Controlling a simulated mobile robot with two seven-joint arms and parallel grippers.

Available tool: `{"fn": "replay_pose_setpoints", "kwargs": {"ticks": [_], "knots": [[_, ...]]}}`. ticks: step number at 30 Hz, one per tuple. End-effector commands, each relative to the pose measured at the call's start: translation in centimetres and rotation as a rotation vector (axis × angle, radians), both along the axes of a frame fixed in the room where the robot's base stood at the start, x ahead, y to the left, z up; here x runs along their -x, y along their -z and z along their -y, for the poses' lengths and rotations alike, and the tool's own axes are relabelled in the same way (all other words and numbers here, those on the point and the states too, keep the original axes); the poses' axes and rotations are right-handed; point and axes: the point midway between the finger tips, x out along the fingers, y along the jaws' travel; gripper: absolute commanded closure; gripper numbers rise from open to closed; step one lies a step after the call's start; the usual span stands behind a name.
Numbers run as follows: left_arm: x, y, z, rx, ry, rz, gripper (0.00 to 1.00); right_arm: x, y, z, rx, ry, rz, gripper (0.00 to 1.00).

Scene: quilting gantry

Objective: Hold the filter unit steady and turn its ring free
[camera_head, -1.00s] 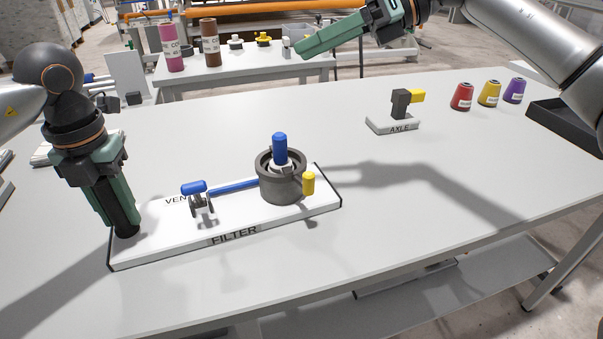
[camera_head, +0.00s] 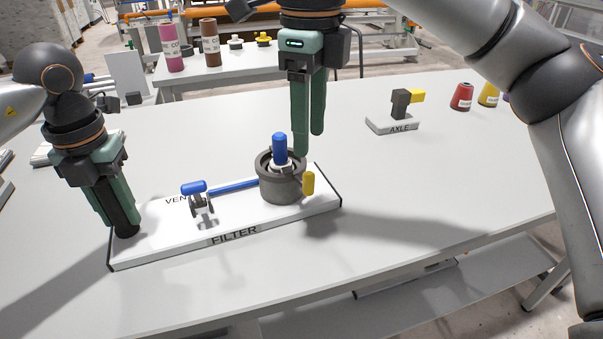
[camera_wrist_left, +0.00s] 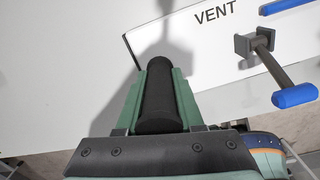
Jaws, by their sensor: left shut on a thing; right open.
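The filter unit's white base (camera_head: 240,232), marked FILTER, lies on the table. Its dark grey round ring (camera_head: 283,190) has a yellow tab (camera_head: 308,183) on its right side and a blue upright post (camera_head: 280,147) in its middle. A vent valve with a blue handle (camera_head: 194,187) stands left of the ring. My left gripper (camera_head: 126,222) is shut on a black upright post at the base's left end; the black post (camera_wrist_left: 157,95) also shows between the fingers in the left wrist view. My right gripper (camera_head: 308,143) is open and empty, pointing down above and slightly behind the ring.
An AXLE block (camera_head: 393,125) with a yellow-tipped part stands at the back right. The table (camera_head: 420,190) right of the filter unit is clear.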

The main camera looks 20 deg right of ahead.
Motion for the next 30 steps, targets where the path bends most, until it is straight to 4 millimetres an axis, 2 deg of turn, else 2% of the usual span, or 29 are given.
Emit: {"fn": "replay_pose_setpoints", "kwargs": {"ticks": [1,6,13,18,25,26,30], "knots": [[0.2,0.7,0.0,-0.005,0.003,-0.011,1.0,0.0,1.1,0.0,-0.002,-0.002,-0.005,0.46],[0.2,0.7,0.0,-0.005,0.003,-0.011,1.0,0.0,4.4,0.1,-0.001,0.0,-0.002,0.46],[0.2,0.7,0.0,-0.005,0.003,-0.011,1.0,0.0,7.6,0.0,-0.001,0.0,-0.002,0.46],[0.2,0.7,0.0,-0.005,0.003,-0.011,1.0,0.0,8.5,0.0,-0.002,0.001,0.001,0.46],[0.2,0.7,0.0,-0.005,0.002,-0.012,1.0,0.0,8.5,0.0,-0.003,0.0,0.0,0.46],[0.2,0.7,0.0,-0.005,0.002,-0.012,1.0,0.0,8.5,0.0,-0.003,0.0,0.0,0.47],[0.2,0.7,0.0,-0.005,0.002,-0.012,1.0,0.0,8.5,0.0,-0.003,0.0,0.0,0.62]]}}
